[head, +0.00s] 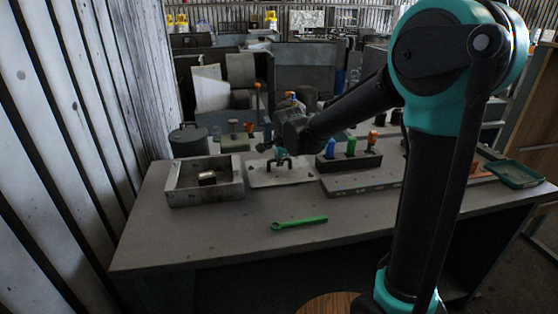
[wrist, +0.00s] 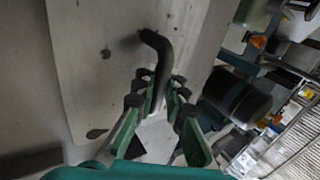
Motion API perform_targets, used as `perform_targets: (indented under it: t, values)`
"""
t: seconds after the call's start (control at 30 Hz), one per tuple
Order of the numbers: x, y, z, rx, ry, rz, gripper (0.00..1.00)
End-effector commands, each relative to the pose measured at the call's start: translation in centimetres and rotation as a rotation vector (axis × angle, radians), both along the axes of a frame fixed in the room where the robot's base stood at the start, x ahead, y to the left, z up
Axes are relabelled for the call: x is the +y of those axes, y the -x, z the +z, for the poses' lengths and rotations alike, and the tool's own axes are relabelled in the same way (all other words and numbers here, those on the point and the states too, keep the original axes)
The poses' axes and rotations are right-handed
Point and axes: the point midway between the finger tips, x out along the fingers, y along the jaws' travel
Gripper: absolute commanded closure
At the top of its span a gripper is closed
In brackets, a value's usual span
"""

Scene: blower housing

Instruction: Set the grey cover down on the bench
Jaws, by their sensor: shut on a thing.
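The grey cover (head: 262,179) is a flat plate with a black arched handle (head: 270,168), between the open box and the block rack. It looks about level, and I cannot tell whether it touches the bench (head: 210,235) or is just above it. My gripper (head: 282,156) is over the middle of the cover, shut on the handle. In the wrist view the cover (wrist: 90,60) fills the left and middle, and the fingers of my gripper (wrist: 155,98) close around the black handle (wrist: 157,48). The cover's underside is hidden.
A grey open box (head: 205,198) holding a small block stands left of the cover. A dark rack (head: 348,162) with blue, green and orange-topped pieces stands right. A green wrench (head: 299,223) lies in front. A green tray (head: 515,175) is far right. The front bench is mostly clear.

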Motion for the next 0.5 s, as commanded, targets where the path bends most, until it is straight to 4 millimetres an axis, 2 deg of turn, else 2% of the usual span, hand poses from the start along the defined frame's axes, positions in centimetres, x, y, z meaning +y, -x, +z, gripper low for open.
perform_targets:
  t: [0.3,0.33,0.5]
  values:
    - [0.01,-0.04,-0.19,0.0,0.0,0.0,1.0]
    - [0.02,-0.04,-0.23,0.0,0.0,0.0,0.88]
    - [0.02,-0.03,-0.19,0.0,0.0,0.0,0.68]
